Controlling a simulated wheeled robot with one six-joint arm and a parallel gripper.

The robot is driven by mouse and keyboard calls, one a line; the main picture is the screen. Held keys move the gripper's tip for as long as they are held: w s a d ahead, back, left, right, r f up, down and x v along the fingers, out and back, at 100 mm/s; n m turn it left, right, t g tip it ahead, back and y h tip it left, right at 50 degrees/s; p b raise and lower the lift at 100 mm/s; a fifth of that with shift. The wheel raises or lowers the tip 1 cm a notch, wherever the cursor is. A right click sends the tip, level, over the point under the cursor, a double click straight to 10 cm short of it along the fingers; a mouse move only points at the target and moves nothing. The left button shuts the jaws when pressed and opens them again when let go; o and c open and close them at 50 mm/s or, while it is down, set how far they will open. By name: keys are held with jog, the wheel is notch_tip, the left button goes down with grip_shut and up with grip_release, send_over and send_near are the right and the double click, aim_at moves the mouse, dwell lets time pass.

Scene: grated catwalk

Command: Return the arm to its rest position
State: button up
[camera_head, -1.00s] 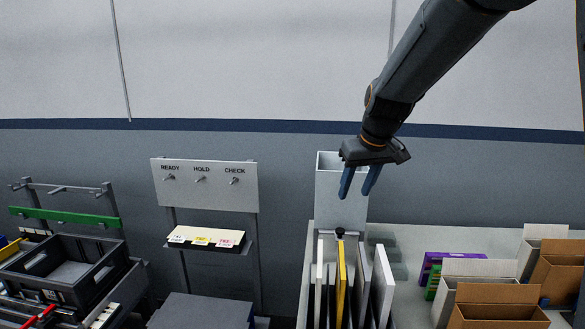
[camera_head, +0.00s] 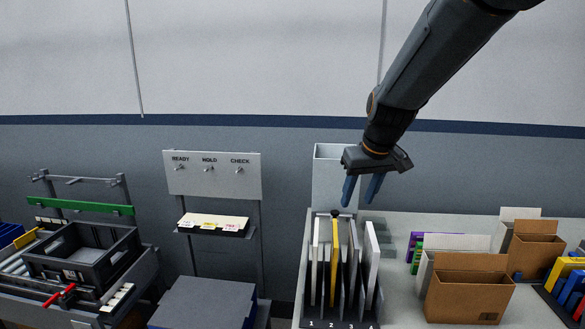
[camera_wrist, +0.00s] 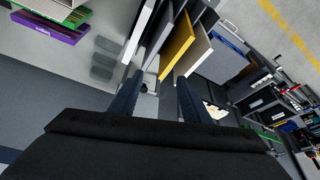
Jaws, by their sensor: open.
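My gripper (camera_head: 361,190) hangs at the end of my arm, which comes in from the top right in the head view. Its two blue fingers are apart, and nothing shows between them. It is above the back of a numbered rack (camera_head: 340,324) and in front of a tall pale open box (camera_head: 333,160). In the wrist view my gripper (camera_wrist: 160,92) also looks empty, with the rack's panels beyond the fingertips. A yellow panel (camera_head: 334,262) and white panels stand upright in the rack, apart from the fingers.
Cardboard boxes (camera_head: 468,298) and purple and green items (camera_head: 415,246) lie on the right counter. A READY/HOLD/CHECK board (camera_head: 212,174) with a card shelf (camera_head: 213,224) stands left of the rack. A black crate (camera_head: 80,253) sits at far left. Open air surrounds the gripper.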

jog(key=s+d+f+m+g, duration=0.1)
jog(key=s+f, duration=0.3)
jog(key=s, duration=0.3)
jog(key=s+d+f+m+h, duration=0.1)
jog(key=s+f, duration=0.3)
jog(key=s, duration=0.3)
jog(key=s+d+f+m+g, duration=0.1)
jog(key=s+f, duration=0.3)
jog(key=s, duration=0.4)
notch_tip(320, 180, down, 12)
jog(key=g+b, duration=0.1)
jog(key=b, duration=0.9)
jog(key=shift+a, duration=0.15)
